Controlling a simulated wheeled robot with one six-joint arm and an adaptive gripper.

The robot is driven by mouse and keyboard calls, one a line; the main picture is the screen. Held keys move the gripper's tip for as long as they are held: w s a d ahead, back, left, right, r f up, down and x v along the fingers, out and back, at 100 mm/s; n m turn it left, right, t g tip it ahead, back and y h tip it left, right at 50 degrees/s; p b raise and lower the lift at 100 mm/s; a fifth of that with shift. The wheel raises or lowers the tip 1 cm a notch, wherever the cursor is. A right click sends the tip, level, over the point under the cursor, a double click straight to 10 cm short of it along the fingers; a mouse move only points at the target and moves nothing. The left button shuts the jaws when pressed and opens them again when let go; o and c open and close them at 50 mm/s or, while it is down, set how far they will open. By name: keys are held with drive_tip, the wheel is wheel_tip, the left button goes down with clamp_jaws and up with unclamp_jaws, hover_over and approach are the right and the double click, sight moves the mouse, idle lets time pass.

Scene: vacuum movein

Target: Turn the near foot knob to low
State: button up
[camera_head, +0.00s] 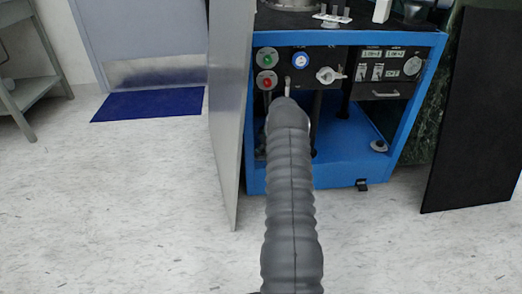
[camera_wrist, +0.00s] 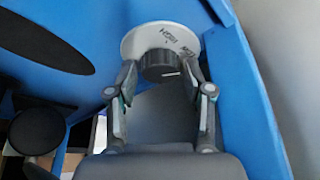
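In the wrist view, a dark round knob (camera_wrist: 160,66) sits on a pale round plate (camera_wrist: 132,44) mounted on blue metal. Small printed lettering, apparently including HIGH, lies on the plate's right side. A short white mark on the knob's face points roughly right in the picture. My gripper (camera_wrist: 163,68) has one fingertip on each side of the knob, touching it or very close. I cannot tell whether the fingers press on it. In the head view, my dark ribbed arm runs to the blue cart (camera_head: 340,174) and hides my gripper and this knob.
The cart's front panel has a green button (camera_head: 267,57), a red button (camera_head: 266,80) and a pale valve handle (camera_head: 329,75). Another small round knob (camera_head: 378,146) sits on the base at right. A grey panel (camera_head: 229,110) stands left, a black panel (camera_head: 475,110) right.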

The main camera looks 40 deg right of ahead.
drive_tip(key=v, duration=0.3)
drive_tip(key=s+d, duration=0.3)
drive_tip(key=s, duration=0.8)
drive_tip(key=shift+s, duration=0.3)
drive_tip(key=shift+d, duration=0.1)
